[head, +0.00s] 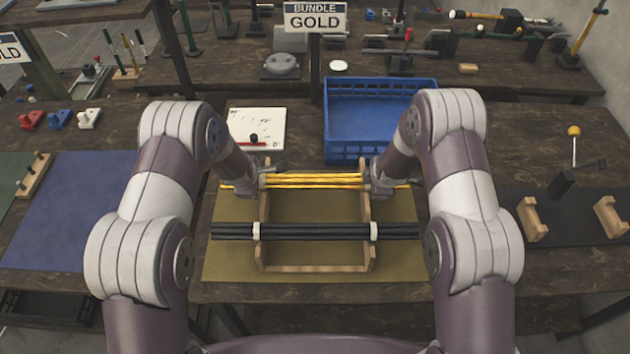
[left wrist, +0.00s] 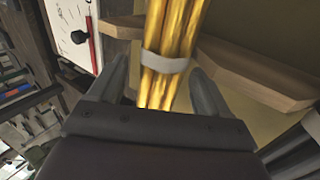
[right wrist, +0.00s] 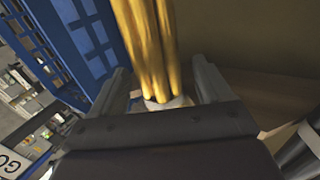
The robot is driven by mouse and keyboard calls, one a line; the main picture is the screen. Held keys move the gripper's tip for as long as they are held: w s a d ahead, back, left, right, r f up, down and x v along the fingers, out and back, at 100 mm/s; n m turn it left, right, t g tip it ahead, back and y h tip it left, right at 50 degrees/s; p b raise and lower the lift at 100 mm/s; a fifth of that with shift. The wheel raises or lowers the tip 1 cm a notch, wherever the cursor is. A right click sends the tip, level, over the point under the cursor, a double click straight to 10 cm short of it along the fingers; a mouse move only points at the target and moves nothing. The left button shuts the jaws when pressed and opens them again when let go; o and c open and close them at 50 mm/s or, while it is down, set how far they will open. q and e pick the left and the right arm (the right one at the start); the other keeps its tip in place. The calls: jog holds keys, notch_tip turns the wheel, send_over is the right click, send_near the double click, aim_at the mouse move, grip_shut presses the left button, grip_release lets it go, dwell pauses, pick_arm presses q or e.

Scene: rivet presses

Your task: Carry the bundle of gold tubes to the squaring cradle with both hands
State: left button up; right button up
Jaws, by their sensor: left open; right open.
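The bundle of gold tubes (head: 318,180) lies across the far part of a wooden rack (head: 317,267), with pale bands around it. My left gripper (head: 252,183) is at the bundle's left end; in the left wrist view its open fingers (left wrist: 160,85) stand on either side of the tubes (left wrist: 172,45) near a white band (left wrist: 166,62). My right gripper (head: 378,184) is at the right end; in the right wrist view its open fingers (right wrist: 163,85) straddle the tubes (right wrist: 147,45). Two notched wooden blocks (head: 531,222) (head: 608,216) at the right may be the squaring cradle.
A black tube bundle (head: 315,231) lies nearer me on the same rack. A blue crate (head: 372,151) stands just behind the right gripper. A white board (head: 272,128) lies behind the left one. A yellow-knobbed lever (head: 574,133) rises at the right. A "BUNDLE GOLD" sign (head: 314,17) stands behind.

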pick_arm(q)
jog(key=shift+s, duration=0.1)
grip_shut()
pick_arm(e)
jog(key=shift+s, duration=0.1)
grip_shut()
pick_arm(q)
jog(key=shift+r, duration=0.2)
pick_arm(e)
jog(key=shift+r, duration=0.2)
